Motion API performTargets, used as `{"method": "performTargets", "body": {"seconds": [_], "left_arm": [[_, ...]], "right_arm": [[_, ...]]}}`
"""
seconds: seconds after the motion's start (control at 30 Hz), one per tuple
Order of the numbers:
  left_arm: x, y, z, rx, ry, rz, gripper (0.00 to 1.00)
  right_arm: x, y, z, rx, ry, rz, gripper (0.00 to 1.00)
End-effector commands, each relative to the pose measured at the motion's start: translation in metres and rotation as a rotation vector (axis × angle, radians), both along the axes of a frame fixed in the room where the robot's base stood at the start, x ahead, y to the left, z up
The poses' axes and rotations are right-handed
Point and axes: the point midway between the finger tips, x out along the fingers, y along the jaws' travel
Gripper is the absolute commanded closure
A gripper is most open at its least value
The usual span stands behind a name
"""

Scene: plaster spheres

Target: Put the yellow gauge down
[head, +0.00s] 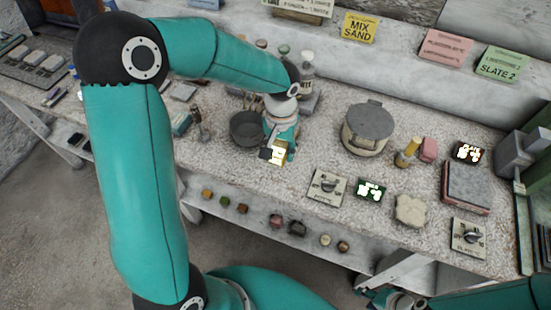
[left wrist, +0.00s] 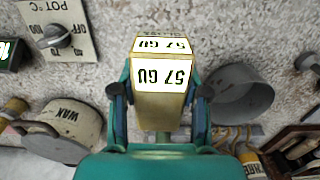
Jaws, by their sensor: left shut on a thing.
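The yellow gauge (head: 279,152) is a small box with bright white labels, held near the front edge of the workbench (head: 225,172). In the left wrist view the gauge (left wrist: 160,108) has "57 GU" labels that read upside down. My left gripper (left wrist: 160,92) is shut on it, one finger on each side. In the head view my left gripper (head: 277,146) points down at the bench. I cannot tell whether the gauge touches the bench top. My right gripper (head: 396,300) is partly in view at the bottom edge, and its fingers are unclear.
A dark grey pan (head: 247,130) stands just left of the gauge. A lidded wax pot (head: 368,129) is to the right. A dial plate (head: 327,187) and a lit green display (head: 371,190) lie near the front edge. Bare bench shows between gauge and pot.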

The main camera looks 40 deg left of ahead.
Motion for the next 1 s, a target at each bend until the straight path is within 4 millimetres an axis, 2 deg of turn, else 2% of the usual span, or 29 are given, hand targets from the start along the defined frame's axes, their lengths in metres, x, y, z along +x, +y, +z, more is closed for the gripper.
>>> {"method": "performTargets", "body": {"seconds": [0.1,0.27,0.53,0.97,1.0], "left_arm": [[0.000,0.000,-0.017,0.000,0.001,0.000,0.83],[0.000,0.000,-0.026,0.000,0.000,0.001,0.83],[-0.001,0.001,-0.061,0.000,0.002,0.001,0.83],[0.000,0.001,-0.069,-0.001,-0.001,0.002,0.83],[-0.001,0.001,-0.068,-0.001,-0.001,0.002,0.49]], "right_arm": [[0.000,0.000,0.002,0.000,0.000,0.000,0.60],[0.000,0.000,0.002,0.000,0.000,0.000,0.60],[0.000,0.000,0.005,0.000,0.000,0.000,0.60],[0.000,0.000,0.000,0.000,0.000,0.000,0.60],[0.000,0.000,0.002,0.000,0.000,0.000,0.60]]}}
